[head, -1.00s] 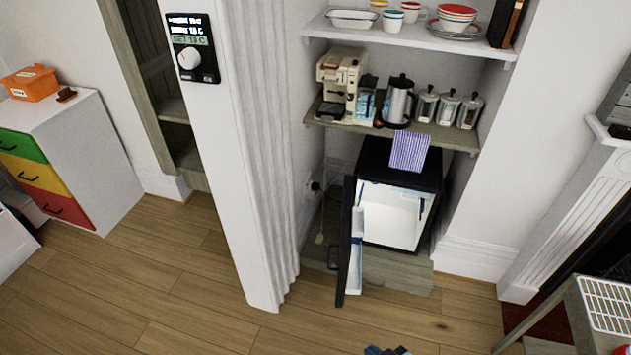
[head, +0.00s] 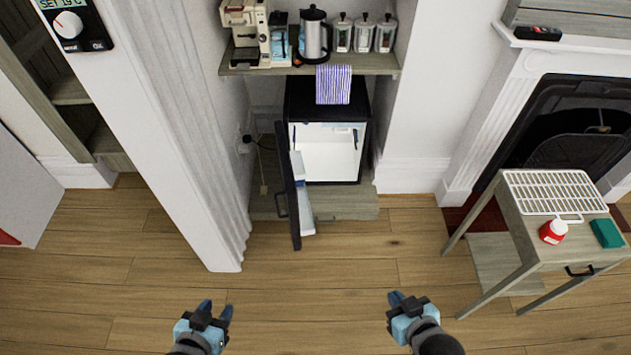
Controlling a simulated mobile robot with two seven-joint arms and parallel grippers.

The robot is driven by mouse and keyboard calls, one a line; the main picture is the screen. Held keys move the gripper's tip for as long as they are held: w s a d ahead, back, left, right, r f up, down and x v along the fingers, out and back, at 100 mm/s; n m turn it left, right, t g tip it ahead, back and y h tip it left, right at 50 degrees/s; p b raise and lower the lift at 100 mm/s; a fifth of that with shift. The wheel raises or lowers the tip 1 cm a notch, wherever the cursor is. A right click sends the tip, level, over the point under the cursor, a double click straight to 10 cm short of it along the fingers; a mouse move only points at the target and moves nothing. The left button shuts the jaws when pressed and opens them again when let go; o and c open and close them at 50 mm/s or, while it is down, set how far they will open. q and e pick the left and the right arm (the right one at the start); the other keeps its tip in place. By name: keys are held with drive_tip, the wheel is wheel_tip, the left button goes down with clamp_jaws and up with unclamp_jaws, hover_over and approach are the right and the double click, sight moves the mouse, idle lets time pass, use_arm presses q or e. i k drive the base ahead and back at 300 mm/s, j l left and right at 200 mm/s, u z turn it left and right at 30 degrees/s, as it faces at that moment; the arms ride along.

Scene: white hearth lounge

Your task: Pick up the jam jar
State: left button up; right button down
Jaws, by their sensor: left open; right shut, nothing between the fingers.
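A small red jar with a white lid (head: 553,231), which may be the jam jar, stands upright on the small grey wooden table at the right. Its label is too small to read. My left gripper (head: 216,312) is open and empty over the floor at the bottom left of centre. My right gripper (head: 407,300) is shut and empty, to the left of the table and well apart from the red jar.
The grey table (head: 545,255) also holds a white wire rack (head: 553,191) and a green block (head: 607,233). A small fridge (head: 327,170) stands with its door (head: 287,190) open into the room. A fireplace (head: 580,125) lies behind the table. The wooden floor ahead is clear.

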sight(546, 235)
drive_tip(key=j+z, duration=0.25)
drive_tip(key=j, duration=0.25)
drive_tip(key=j+z, duration=0.3)
drive_tip(key=j, duration=1.25)
drive_tip(key=z, duration=1.8)
drive_tip(key=u, duration=0.35)
drive_tip(key=i+l+u, duration=0.25)
drive_tip(key=u, duration=0.2)
drive_tip(key=i+l+u, duration=0.45)
drive_tip(key=i+l, duration=0.15)
drive_tip(key=l, duration=0.15)
drive_tip(key=i+l+u, duration=0.15)
drive_tip(key=l, duration=0.15)
drive_tip(key=i+l, duration=0.15)
drive_tip(key=l, duration=0.2)
drive_tip(key=u, duration=0.05)
